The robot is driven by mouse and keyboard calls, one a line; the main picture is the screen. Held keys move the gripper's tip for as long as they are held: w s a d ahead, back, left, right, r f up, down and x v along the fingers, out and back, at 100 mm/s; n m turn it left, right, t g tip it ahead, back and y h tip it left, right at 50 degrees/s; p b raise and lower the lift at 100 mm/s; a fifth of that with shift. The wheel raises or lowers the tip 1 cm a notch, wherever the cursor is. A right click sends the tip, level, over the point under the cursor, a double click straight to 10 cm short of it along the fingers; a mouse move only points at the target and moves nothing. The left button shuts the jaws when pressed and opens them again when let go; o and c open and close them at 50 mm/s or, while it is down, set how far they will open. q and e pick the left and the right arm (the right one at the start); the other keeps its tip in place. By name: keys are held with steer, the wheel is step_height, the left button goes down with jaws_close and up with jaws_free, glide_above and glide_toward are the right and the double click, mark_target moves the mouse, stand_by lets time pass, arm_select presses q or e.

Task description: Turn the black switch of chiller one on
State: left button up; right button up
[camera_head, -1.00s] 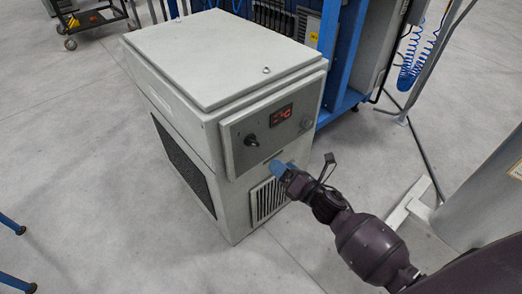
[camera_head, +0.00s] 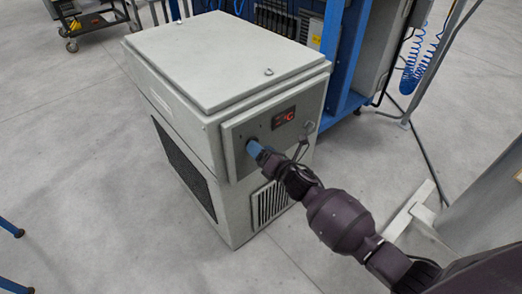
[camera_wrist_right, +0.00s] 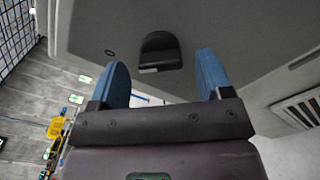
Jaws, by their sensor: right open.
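The chiller (camera_head: 215,62) is a light grey box with a grey control panel (camera_head: 237,131) on its front. Its black switch (camera_wrist_right: 160,46) shows in the right wrist view as a dark rounded knob on the panel, ahead of the fingers. In the head view my right gripper covers the switch. My right gripper (camera_head: 255,149) has blue fingertips and is close to the panel's left part. In the right wrist view the gripper (camera_wrist_right: 162,62) is open, with one finger to each side of the switch's outline. I cannot tell if the fingers touch it. My left gripper is not in view.
A red lit display (camera_head: 284,116) is on the panel right of the switch. A vent grille (camera_head: 270,203) is below. A blue frame (camera_head: 345,75) stands behind the chiller, and a cart (camera_head: 95,22) is at the back left. The floor at the left is largely clear.

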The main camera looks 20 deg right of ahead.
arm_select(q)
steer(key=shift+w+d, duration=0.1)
arm_select(e)
steer(key=shift+c, duration=0.7)
steer(key=c, duration=0.8)
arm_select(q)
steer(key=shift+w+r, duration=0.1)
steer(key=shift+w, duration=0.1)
